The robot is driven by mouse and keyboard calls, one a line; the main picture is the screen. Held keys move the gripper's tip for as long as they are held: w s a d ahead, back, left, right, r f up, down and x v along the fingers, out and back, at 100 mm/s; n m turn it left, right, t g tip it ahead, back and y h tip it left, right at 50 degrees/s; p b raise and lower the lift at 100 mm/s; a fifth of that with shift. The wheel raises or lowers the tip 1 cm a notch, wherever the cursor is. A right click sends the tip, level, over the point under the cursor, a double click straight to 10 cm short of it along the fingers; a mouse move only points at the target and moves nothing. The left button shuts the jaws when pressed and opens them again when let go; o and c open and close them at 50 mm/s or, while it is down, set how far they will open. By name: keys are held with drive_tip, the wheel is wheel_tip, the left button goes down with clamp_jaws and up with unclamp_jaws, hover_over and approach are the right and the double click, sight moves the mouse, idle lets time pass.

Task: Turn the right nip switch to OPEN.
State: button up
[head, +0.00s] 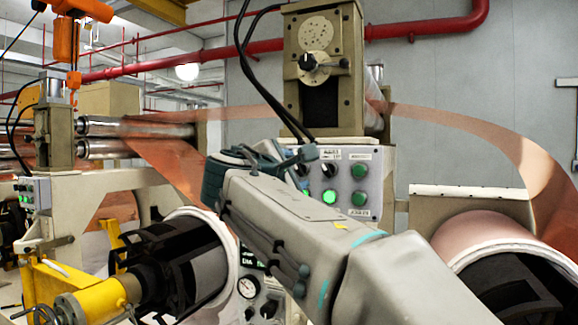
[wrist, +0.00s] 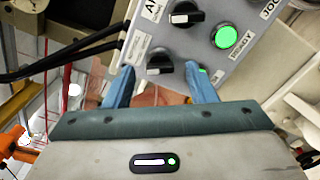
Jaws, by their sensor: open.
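The grey control panel (head: 345,183) stands upright below the roller housing. In the wrist view it shows tilted, with two black rotary switches bearing white pointer marks. The switch nearest the lit green button, the right one of the pair (wrist: 187,14) (head: 328,169), is at the top of the wrist view. The other switch (wrist: 160,62) shows between and just beyond my fingertips. The small labels are not fully readable. My gripper (wrist: 158,67) has its two blue fingers apart, with nothing held; contact with the panel cannot be told. In the head view my arm hides the panel's lower left.
A lit green button (head: 329,196) and darker green buttons (head: 360,171) sit on the panel. Black cables (wrist: 50,62) run close to my gripper. Copper foil (head: 450,122) arches behind and right.

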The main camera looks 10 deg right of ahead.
drive_tip(key=shift+w+d, duration=0.25)
drive_tip(key=shift+w, duration=0.1)
drive_tip(key=c, duration=1)
